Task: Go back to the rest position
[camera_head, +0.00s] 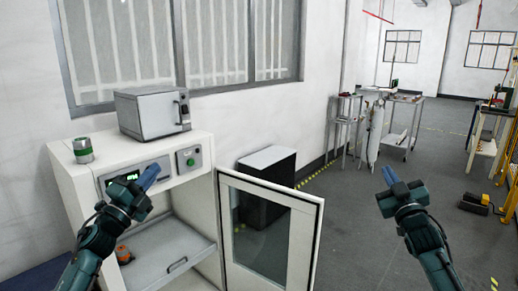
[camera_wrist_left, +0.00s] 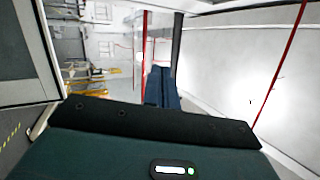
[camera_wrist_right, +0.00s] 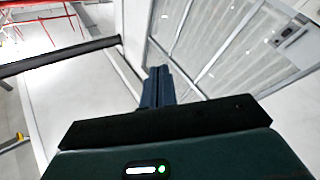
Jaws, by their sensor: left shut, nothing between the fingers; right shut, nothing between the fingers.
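My left gripper (camera_head: 149,176) is shut and empty, raised in front of the white cabinet (camera_head: 75,180) and its control panel. Its closed fingers also show in the left wrist view (camera_wrist_left: 160,88). My right gripper (camera_head: 387,175) is shut and empty, raised over open floor to the right of the cabinet's open door. Its closed fingers show in the right wrist view (camera_wrist_right: 158,88). Neither gripper visibly touches anything.
The glass-paned door (camera_head: 268,228) stands open, with a pulled-out tray (camera_head: 165,254) beside it. A grey oven-like box (camera_head: 152,113) and a green-banded can (camera_head: 83,150) stand on top. A black cabinet (camera_head: 268,185) is behind.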

